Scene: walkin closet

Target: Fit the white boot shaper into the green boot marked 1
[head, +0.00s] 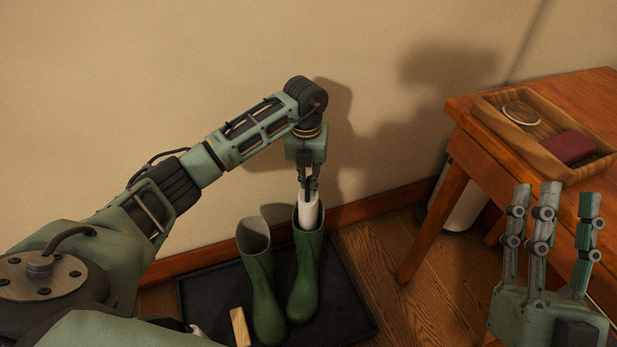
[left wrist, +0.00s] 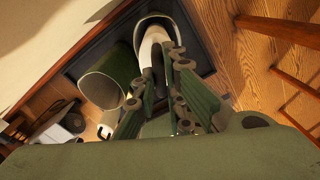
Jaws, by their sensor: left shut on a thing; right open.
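Two green boots stand upright side by side. The right boot (head: 306,272) has the white boot shaper (head: 309,214) in its open top, with the upper part of the shaper still showing. The left boot (head: 264,290) has an empty-looking opening. My left gripper (head: 309,188) points down above the right boot and is shut on the shaper's top. The left wrist view shows the shaper (left wrist: 153,48) entering that boot's opening (left wrist: 158,18), with the other boot (left wrist: 107,80) beside it. No number can be read on either boot. My right gripper (head: 553,205) is open and empty at the lower right.
The boots stand on a dark mat (head: 350,312) by the wall. A small wooden block (head: 240,327) lies left of them. A wooden table (head: 470,152) at right carries a tray (head: 545,151) with a dark red item (head: 569,146). A white bin (head: 464,207) stands behind the table leg.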

